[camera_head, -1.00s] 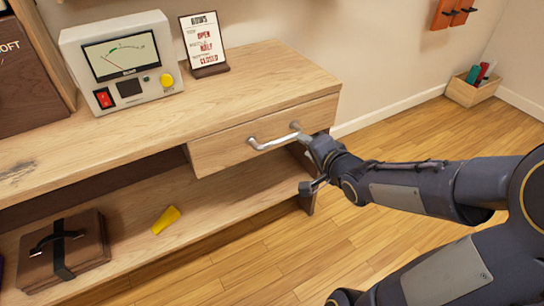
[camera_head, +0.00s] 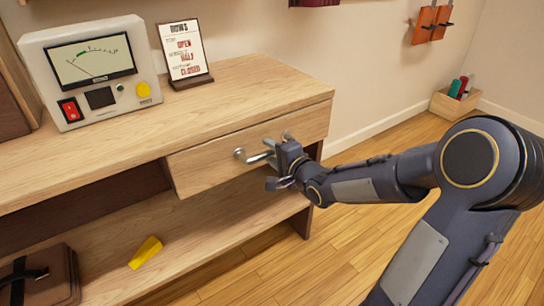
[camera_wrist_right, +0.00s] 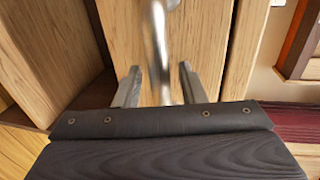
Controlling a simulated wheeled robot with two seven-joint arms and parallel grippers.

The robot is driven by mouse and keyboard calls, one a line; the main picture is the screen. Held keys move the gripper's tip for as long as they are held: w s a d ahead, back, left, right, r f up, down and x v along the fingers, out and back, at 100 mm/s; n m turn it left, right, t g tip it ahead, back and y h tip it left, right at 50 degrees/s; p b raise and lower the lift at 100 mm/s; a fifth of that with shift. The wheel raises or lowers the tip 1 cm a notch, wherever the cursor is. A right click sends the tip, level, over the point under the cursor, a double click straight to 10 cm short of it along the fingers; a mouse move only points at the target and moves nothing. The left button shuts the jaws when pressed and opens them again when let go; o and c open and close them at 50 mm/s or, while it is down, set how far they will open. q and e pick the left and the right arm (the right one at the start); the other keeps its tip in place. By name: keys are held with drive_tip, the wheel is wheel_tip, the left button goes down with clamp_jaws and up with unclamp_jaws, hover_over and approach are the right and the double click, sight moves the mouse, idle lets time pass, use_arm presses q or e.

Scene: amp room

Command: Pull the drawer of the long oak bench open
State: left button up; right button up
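The long oak bench (camera_head: 110,150) runs along the wall, with a shelf below its top. Its drawer (camera_head: 215,168) is at the right end, and the front looks flush under the top's edge. A silver bar handle (camera_head: 240,154) is fixed to the drawer front. My right gripper (camera_head: 270,166) is at the handle and hides part of it. In the right wrist view the handle (camera_wrist_right: 158,45) runs between the two fingers of the right gripper (camera_wrist_right: 158,72), which stand apart with space on both sides. My left gripper is not in view.
A meter box (camera_head: 90,70) and a small sign (camera_head: 185,50) stand on the bench top. A yellow piece (camera_head: 146,252) and a brown case (camera_head: 62,280) lie on the lower shelf. A wooden box (camera_head: 455,102) stands by the wall. The floor before the drawer is clear.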

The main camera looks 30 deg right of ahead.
drive_tip(key=shift+c, duration=0.3)
clamp_jaws()
